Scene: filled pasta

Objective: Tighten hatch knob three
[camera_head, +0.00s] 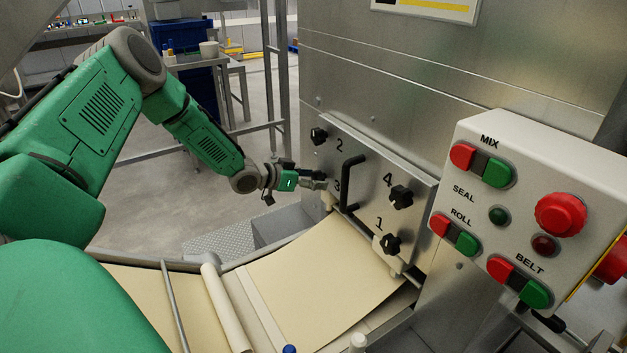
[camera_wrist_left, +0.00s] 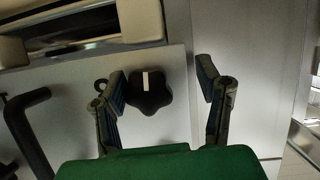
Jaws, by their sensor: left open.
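The steel hatch (camera_head: 365,200) carries black star knobs and the printed numbers 1 to 4. My left gripper (camera_head: 322,181) is at the hatch's left side, beside the number 3, and hides knob three in the head view. In the left wrist view, a black star knob (camera_wrist_left: 149,94) with a white mark sits between the open fingers of the left gripper (camera_wrist_left: 164,88), closer to the left finger. Whether either finger touches it is unclear. My right gripper is not in view.
The black hatch handle (camera_head: 350,184) stands out just right of my gripper; it also shows in the left wrist view (camera_wrist_left: 28,132). Knobs two (camera_head: 319,136), four (camera_head: 401,197) and one (camera_head: 390,244) are nearby. A dough sheet (camera_head: 320,285) lies below. A button box (camera_head: 530,210) is at right.

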